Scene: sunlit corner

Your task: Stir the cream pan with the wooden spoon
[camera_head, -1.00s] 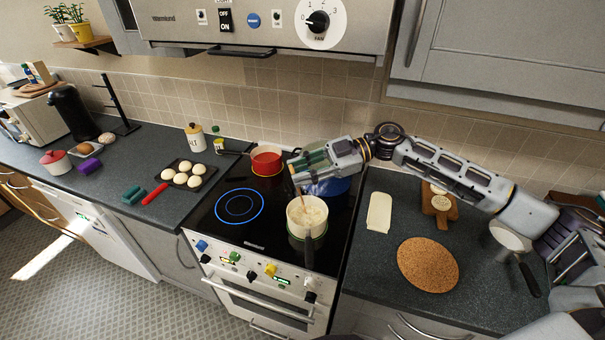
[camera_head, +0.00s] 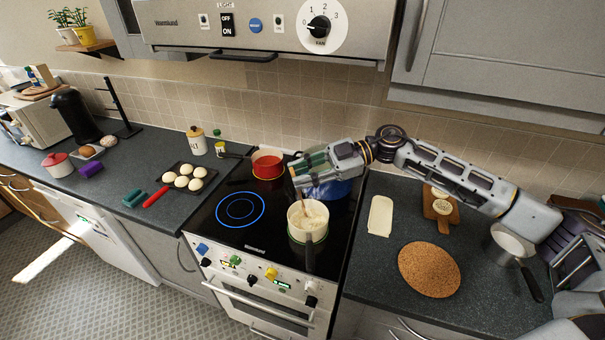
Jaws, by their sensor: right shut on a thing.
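The cream pan (camera_head: 307,236) stands on the front right of the black hob, its dark handle (camera_head: 310,258) pointing toward me. Pale contents with lumps show inside it. My right gripper (camera_head: 303,183) is above the pan's back left rim, shut on the wooden spoon (camera_head: 305,204). The spoon slants down into the pan, and its lower end is hidden in the contents. My left gripper is not in view.
A red pan (camera_head: 267,164) and a blue pot (camera_head: 330,189) stand at the back of the hob, the blue one partly behind my gripper. A lit ring (camera_head: 240,210) is bare at the left. A cork mat (camera_head: 428,268) and a saucepan (camera_head: 512,240) lie on the right worktop.

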